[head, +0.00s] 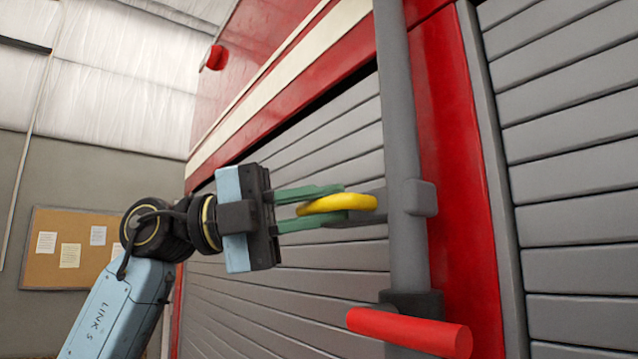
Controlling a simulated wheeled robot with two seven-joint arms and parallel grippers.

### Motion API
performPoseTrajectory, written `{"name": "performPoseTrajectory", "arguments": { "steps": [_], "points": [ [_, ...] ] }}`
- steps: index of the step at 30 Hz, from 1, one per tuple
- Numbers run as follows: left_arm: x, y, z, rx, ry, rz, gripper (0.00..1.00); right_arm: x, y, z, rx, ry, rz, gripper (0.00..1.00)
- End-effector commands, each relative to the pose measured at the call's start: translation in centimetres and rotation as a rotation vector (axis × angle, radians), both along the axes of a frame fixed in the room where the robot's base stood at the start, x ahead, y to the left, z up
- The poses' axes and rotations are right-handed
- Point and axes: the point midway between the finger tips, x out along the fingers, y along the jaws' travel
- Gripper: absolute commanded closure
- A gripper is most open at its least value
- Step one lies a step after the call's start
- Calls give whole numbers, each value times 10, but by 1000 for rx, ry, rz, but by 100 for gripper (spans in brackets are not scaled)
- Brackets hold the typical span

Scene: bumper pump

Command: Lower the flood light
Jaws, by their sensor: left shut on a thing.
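My left gripper (312,207) comes in from the left with its green fingers shut on a yellow handle (350,203). The yellow handle is curved and sits by a dark bracket on the left side of a grey upright pole (399,140). The pole rises out of the top of the picture. A red bar (410,331) sticks out at the pole's lower collar, below the gripper. The flood light itself does not show in this view. My right gripper is not in view.
The pole stands in front of a red fire truck body (463,180) with grey slatted shutters (565,130) on both sides. A small red lamp (215,57) is high on the truck. A cork board (66,247) hangs on the wall at far left.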

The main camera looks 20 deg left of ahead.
Motion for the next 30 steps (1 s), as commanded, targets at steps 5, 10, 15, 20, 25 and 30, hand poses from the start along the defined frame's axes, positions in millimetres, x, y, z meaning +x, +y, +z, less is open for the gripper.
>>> {"name": "performPoseTrajectory", "arguments": {
  "steps": [5,10,15,20,25,30],
  "points": [
    [1,0,-34,5,1,2,100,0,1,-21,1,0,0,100],
    [1,0,-44,3,1,0,100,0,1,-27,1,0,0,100],
    [1,-1,-47,7,3,-1,100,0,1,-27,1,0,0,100],
    [1,-1,-48,11,5,-2,100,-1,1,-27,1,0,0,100],
    [1,-1,-48,10,5,-2,71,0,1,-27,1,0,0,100],
    [0,-1,-46,5,3,-1,64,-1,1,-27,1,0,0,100]
  ]
}}
